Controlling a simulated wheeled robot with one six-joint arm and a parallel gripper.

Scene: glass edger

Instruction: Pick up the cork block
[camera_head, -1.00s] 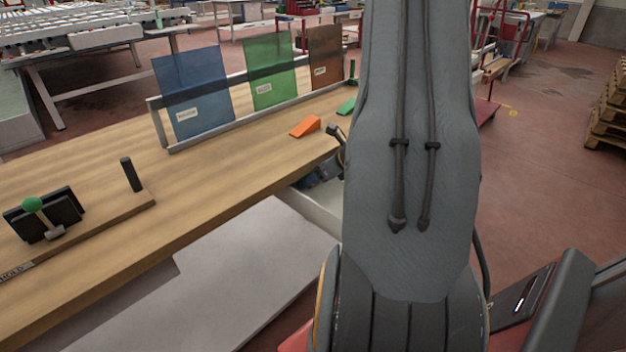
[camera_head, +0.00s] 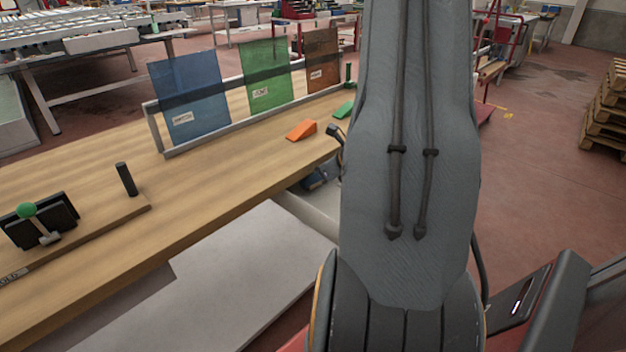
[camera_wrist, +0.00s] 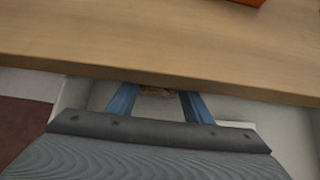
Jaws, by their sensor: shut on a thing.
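In the wrist view, the two blue fingers of my gripper (camera_wrist: 158,94) reach into a pale open drawer just under the edge of the wooden bench. They are shut on a brown, speckled piece, the cork block (camera_wrist: 156,90), of which only a small part shows between the fingertips. The bench edge lies right beyond it and may hide its far side. In the head view my own arm covers much of the middle, and the cork block cannot be made out there.
The drawer (camera_head: 318,212) stands out under the wooden bench (camera_head: 215,160). Open floor lies at the right.

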